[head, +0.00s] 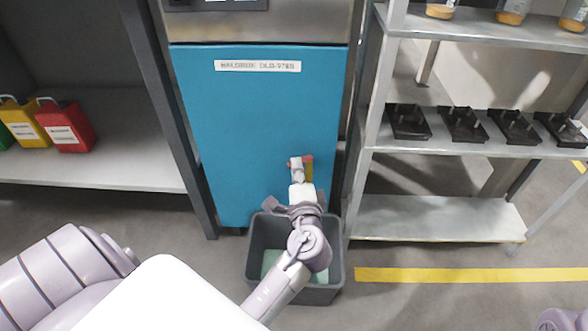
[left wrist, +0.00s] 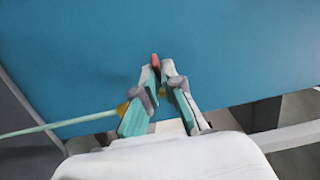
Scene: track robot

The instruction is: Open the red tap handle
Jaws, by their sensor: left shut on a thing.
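The red tap handle (head: 309,159) is a small red piece at the lower front of the blue machine (head: 255,115), mostly hidden behind my left gripper (head: 297,168). In the left wrist view, the tip of the red handle (left wrist: 155,60) shows between the fingertips of my left gripper (left wrist: 160,66), which is shut on it. The blue panel fills the view behind. The rest of the tap is hidden, so I cannot tell how far the handle is turned. My right gripper is not in view.
A grey bin (head: 256,245) stands on the floor below the tap, under my left arm. A metal rack (head: 440,218) with black fixtures (head: 462,122) is at the right. Red (head: 66,127) and yellow (head: 28,122) containers sit on a shelf at the left.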

